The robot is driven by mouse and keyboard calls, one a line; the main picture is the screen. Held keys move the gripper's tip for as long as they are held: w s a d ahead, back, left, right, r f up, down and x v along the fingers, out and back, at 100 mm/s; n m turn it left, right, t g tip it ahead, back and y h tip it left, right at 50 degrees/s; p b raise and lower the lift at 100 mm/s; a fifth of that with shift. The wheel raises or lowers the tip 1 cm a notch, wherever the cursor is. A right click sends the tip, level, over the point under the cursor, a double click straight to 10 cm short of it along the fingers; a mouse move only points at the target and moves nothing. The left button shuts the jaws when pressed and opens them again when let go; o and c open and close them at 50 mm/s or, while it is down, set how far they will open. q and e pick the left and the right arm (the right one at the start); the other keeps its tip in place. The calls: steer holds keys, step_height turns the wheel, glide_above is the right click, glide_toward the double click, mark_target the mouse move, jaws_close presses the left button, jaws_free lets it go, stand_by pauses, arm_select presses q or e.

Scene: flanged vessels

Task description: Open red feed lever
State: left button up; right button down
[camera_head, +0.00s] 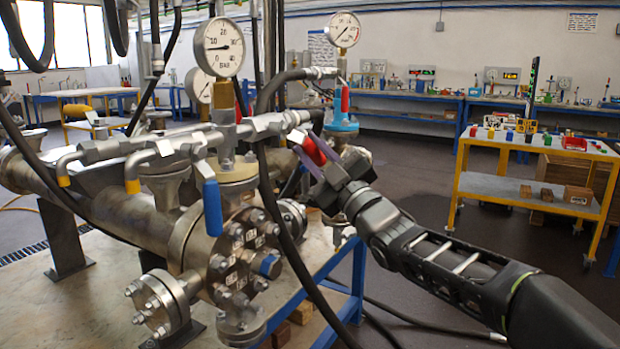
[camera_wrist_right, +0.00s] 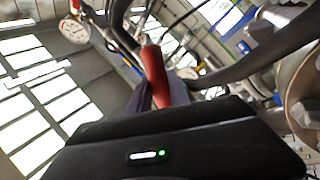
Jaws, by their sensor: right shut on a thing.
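The red feed lever (camera_head: 313,150) slants down and to the right from the pipework behind the flanged steel vessel (camera_head: 160,215). My right gripper (camera_head: 322,172) is shut on the red lever near its lower end. In the right wrist view the red lever (camera_wrist_right: 153,68) stands up from between the dark fingers, which hide its lower part. A second, smaller red handle (camera_head: 345,99) stands upright above a blue fitting. My left gripper is not in view.
A blue lever (camera_head: 212,207) hangs at the vessel's front. Pressure gauges (camera_head: 219,47) rise above the pipes. Black hoses (camera_head: 275,215) pass close to the left of my right gripper. A yellow cart (camera_head: 480,185) stands at right, with open floor before it.

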steer(key=n, duration=0.1)
steer(key=n+y, duration=0.1)
steer(key=n, duration=0.1)
steer(key=shift+w+d+r+y, duration=0.25)
steer(key=shift+w+r+y, duration=0.15)
steer(key=n+y, duration=0.1)
steer(key=r+n+g+y, duration=0.1)
steer(key=n, duration=0.1)
steer(key=shift+w+d+r+g, duration=0.15)
steer(key=shift+w+g, duration=0.05)
steer(key=shift+g, duration=0.1)
steer(key=n+y, duration=0.1)
steer(key=r+n+g, duration=0.1)
steer(key=n, duration=0.1)
steer(key=n+y+p, duration=0.1)
steer(key=shift+w+d+r+g+y, duration=0.1)
steer(key=shift+r+g+y, duration=0.2)
steer(key=shift+r+g, duration=0.1)
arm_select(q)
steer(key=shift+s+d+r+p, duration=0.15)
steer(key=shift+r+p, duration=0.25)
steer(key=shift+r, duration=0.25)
arm_select(e)
steer(key=shift+r+n+g+y, duration=0.25)
steer(key=shift+n+g+y, duration=0.2)
steer(key=shift+n, duration=0.5)
steer(key=shift+r+n+g+y, duration=0.25)
steer(key=shift+n+g+y, duration=0.2)
steer(key=shift+n, duration=0.5)
